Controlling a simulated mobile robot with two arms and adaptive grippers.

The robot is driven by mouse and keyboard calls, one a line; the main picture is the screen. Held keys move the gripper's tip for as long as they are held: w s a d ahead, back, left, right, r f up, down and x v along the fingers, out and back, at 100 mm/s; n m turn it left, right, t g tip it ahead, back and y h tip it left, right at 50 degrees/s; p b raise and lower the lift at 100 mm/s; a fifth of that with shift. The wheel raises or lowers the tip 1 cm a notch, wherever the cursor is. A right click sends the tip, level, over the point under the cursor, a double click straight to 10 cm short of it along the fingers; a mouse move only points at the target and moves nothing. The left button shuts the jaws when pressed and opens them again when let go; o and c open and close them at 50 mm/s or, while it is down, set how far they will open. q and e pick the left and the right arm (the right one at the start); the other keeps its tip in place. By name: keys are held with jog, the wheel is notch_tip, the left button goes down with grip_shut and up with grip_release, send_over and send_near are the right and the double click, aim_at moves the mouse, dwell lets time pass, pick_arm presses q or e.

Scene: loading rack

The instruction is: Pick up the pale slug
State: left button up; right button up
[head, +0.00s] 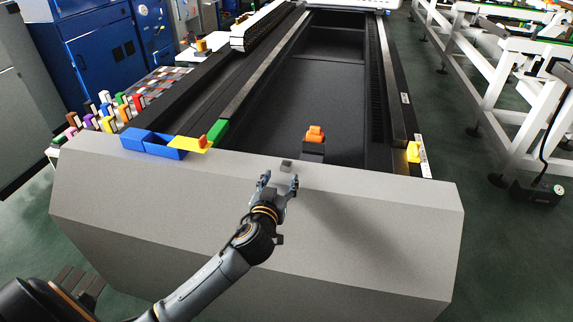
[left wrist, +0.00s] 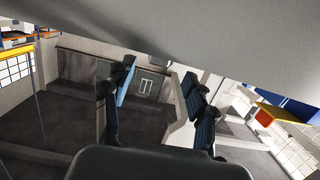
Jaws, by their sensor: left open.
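A small grey block (head: 286,165) sits on the front edge of the big grey housing; it is the nearest match for the pale slug, though its shade looks mid-grey. My left gripper (head: 280,180) is open, with its two fingers spread just on the near side of this block. Nothing shows between the fingers. In the left wrist view the open left gripper (left wrist: 158,82) has empty space between its fingers, and I cannot make out the slug there. My right gripper is not in view.
An orange piece (head: 314,134) stands on a dark block just behind. Several coloured blocks stand farther left. A yellow piece (head: 413,152) sits right. The housing's front top (head: 370,200) is clear.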

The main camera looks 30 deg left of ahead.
aim_at(285, 169)
pick_arm(q)
jog(key=p+x, duration=0.1)
jog(key=x, duration=0.4)
jog(key=shift+r, duration=0.1)
jog(key=shift+d, duration=0.1)
jog(key=shift+c, duration=0.4)
grip_shut()
